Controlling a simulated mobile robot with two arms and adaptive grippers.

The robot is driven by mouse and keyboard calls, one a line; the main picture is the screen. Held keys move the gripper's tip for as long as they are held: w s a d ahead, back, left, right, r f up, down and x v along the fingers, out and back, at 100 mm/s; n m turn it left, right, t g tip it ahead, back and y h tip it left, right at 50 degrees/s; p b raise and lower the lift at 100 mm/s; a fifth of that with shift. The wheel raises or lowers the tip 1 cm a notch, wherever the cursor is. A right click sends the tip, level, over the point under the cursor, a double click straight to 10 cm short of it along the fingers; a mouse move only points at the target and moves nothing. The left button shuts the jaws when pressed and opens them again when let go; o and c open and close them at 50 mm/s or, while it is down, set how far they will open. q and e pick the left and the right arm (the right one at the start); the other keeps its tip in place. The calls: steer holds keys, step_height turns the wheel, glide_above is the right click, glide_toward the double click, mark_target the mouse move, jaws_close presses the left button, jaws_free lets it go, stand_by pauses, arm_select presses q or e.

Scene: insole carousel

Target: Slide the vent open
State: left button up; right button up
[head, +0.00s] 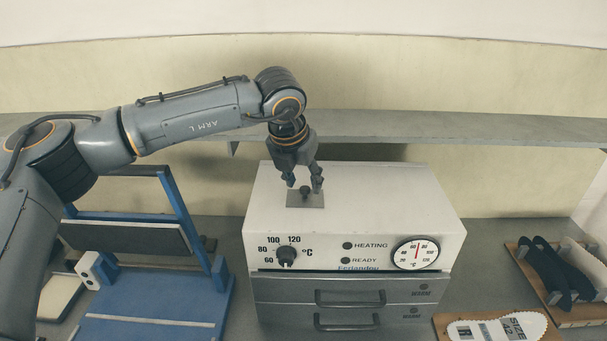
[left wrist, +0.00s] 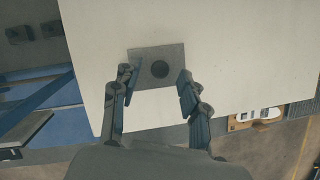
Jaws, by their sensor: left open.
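My left gripper (head: 304,186) points down over the plate, open, with one finger on each side of the knob. In the left wrist view the gripper (left wrist: 157,80) holds nothing. I cannot tell whether the fingers touch the plate. My right gripper is not in view.
A blue frame press (head: 150,300) stands left of the unit. Two drawers with handles (head: 350,298) are below its front panel. A tray with dark insoles (head: 550,270) and a white insole (head: 497,328) lie at right. A grey shelf (head: 450,127) runs behind.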

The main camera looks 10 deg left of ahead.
arm_select(q)
steer(key=shift+d+f, duration=0.1)
steer(key=shift+f, duration=0.35)
steer(key=shift+w+f, duration=0.15)
jaws_close()
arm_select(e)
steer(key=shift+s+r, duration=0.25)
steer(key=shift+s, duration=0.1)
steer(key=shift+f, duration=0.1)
